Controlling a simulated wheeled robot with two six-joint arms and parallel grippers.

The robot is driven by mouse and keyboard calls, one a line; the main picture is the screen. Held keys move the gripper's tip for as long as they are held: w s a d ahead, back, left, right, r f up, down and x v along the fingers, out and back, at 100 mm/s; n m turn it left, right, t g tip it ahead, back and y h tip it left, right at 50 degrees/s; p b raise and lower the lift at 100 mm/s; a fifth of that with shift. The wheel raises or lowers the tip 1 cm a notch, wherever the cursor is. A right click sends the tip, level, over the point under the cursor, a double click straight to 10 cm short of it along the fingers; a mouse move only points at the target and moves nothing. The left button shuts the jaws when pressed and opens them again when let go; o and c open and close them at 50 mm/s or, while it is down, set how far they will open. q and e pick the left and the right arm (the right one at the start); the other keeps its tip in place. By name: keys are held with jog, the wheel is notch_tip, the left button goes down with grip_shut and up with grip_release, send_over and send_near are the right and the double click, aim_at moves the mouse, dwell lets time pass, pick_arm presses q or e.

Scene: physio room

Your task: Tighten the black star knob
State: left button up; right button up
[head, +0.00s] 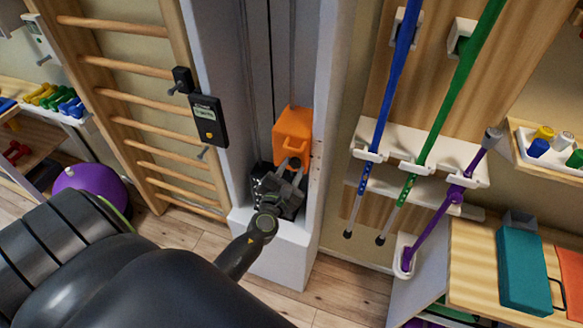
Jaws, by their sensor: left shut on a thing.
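An orange block (293,130) sits on the grey upright column, low down in its channel. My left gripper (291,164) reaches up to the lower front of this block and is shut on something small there. The black star knob cannot be made out clearly, as the fingers and gripper body cover that spot; the grip is where the knob would sit. Dark parts (259,172) show just left of the gripper, below the block. My right gripper is not in view.
Wooden wall bars (150,105) with a black box (208,121) stand left of the column. Blue (398,60), green (457,75) and purple (440,220) sticks hang on a rack at right. A purple ball (90,186) lies at left. Some wooden floor is clear.

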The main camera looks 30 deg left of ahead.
pick_arm(q)
jog(key=m+p, duration=0.1)
jog(key=m, duration=0.3)
jog(key=shift+m, duration=0.3)
jog(key=m+p, duration=0.1)
jog(key=m, duration=0.3)
jog(key=shift+m, duration=0.3)
jog(key=m+p, duration=0.1)
jog(key=m, duration=0.2)
jog(key=shift+m, duration=1.8)
jog(key=o, duration=1)
jog(key=shift+c, duration=0.2)
jog(key=shift+s, duration=0.1)
